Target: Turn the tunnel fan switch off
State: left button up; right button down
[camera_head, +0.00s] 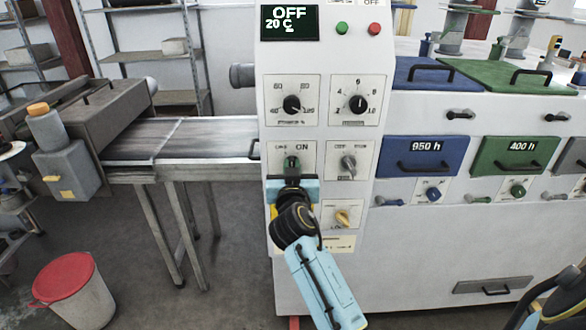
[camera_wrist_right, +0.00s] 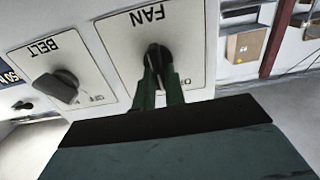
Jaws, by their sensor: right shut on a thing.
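The fan switch is a dark knob (camera_wrist_right: 157,55) on a pale plate marked FAN (camera_wrist_right: 150,20), which appears upside down in the right wrist view. My right gripper (camera_wrist_right: 160,88) has its two green fingers shut on this knob, one on each side. In the head view the right gripper (camera_head: 292,168) reaches up to the same plate on the white control panel (camera_head: 315,110), and the fingers cover most of the knob. The word ON shows at the plate's upper right. The knob's exact setting is hard to tell. My left gripper is not in view.
The belt switch (camera_head: 348,163) is close on the right, with a yellow knob (camera_head: 343,218) below it. Two dials stand above, under a display (camera_head: 290,22) reading OFF and 20 C. A conveyor (camera_head: 180,138) runs left. A red-lidded bin (camera_head: 70,285) stands at lower left.

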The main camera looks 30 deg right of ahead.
jog(key=n, duration=0.5)
jog(key=shift+w+a+f+n+p, duration=0.1)
jog(key=shift+w+a+n+p, duration=0.1)
jog(key=shift+n+p, duration=0.2)
dwell(0.4)
jog(key=c, duration=1.5)
grip_release()
jog(key=shift+o, duration=0.2)
jog(key=shift+s+a, duration=0.1)
jog(key=shift+s, duration=0.05)
jog(key=b+v, duration=0.2)
jog(key=v, duration=1.1)
jog(key=shift+s, duration=0.15)
